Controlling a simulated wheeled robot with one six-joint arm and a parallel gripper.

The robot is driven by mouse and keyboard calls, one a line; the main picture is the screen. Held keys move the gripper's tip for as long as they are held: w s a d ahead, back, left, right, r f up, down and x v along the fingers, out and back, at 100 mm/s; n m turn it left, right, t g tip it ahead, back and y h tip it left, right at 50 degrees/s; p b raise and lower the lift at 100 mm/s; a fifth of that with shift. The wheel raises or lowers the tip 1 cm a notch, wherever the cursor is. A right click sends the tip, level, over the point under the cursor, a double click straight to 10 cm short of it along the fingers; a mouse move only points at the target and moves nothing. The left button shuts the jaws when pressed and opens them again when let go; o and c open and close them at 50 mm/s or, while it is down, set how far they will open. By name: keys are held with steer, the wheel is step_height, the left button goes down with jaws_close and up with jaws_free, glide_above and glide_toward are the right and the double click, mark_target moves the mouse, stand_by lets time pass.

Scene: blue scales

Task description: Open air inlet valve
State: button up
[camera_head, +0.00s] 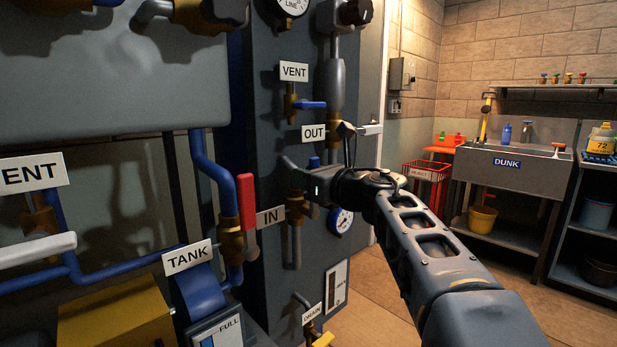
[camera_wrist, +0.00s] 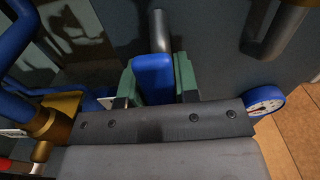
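The inlet valve (camera_head: 296,205) is a brass fitting on the dark panel, beside the white IN label (camera_head: 270,217). Its blue handle (camera_head: 314,162) shows just above my gripper (camera_head: 318,186). In the wrist view the blue handle (camera_wrist: 153,75) stands between the two green fingers, with one finger along each side. It fills the space between them, and I see no clear gap. The lower part of the handle is hidden by the gripper body. In the head view the fingertips are hard to make out.
The VENT valve (camera_head: 291,100) and the OUT label (camera_head: 313,132) are above on the same panel. A round gauge (camera_head: 341,220) is close to the gripper. A red handle (camera_head: 246,202) stands to the left. The floor (camera_head: 385,300) at right is clear.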

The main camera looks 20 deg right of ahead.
steer(key=o, duration=0.4)
steer(key=shift+s, duration=0.1)
steer(key=p+v, duration=0.1)
steer(key=v, duration=1.2)
steer(key=shift+s+d+p, duration=0.1)
steer(key=shift+s+p, duration=0.2)
steer(key=shift+p, duration=0.1)
